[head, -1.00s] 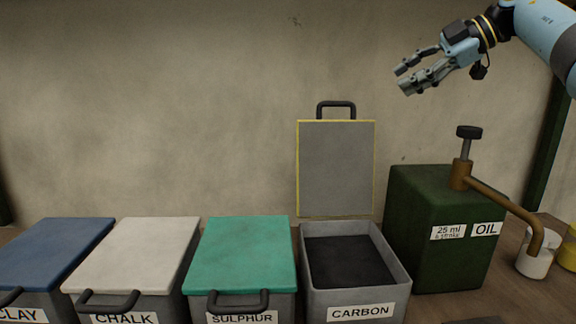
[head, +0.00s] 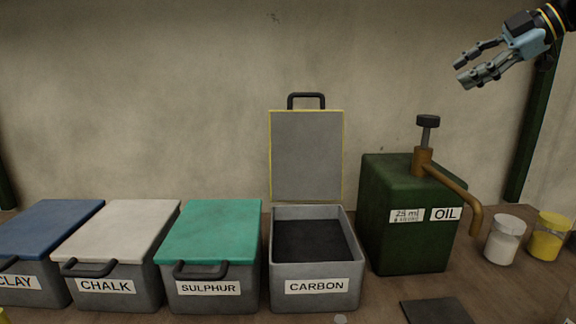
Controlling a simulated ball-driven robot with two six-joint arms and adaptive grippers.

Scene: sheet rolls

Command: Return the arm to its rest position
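My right gripper (head: 460,74) is at the upper right of the head view, with its arm coming in from the right edge. Its fingers point left and stand apart, with nothing between them. It is in the air, above and to the right of the green oil dispenser (head: 385,215) and the open carbon box (head: 316,270). It touches nothing. The carbon box's lid (head: 306,155) stands upright behind the dark contents. My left gripper is not in the head view.
Closed boxes labelled clay (head: 45,232), chalk (head: 115,232) and sulphur (head: 210,232) stand in a row at left. A white jar (head: 503,245) and a yellow jar (head: 547,243) stand right of the dispenser. A dark flat plate (head: 436,312) lies in front.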

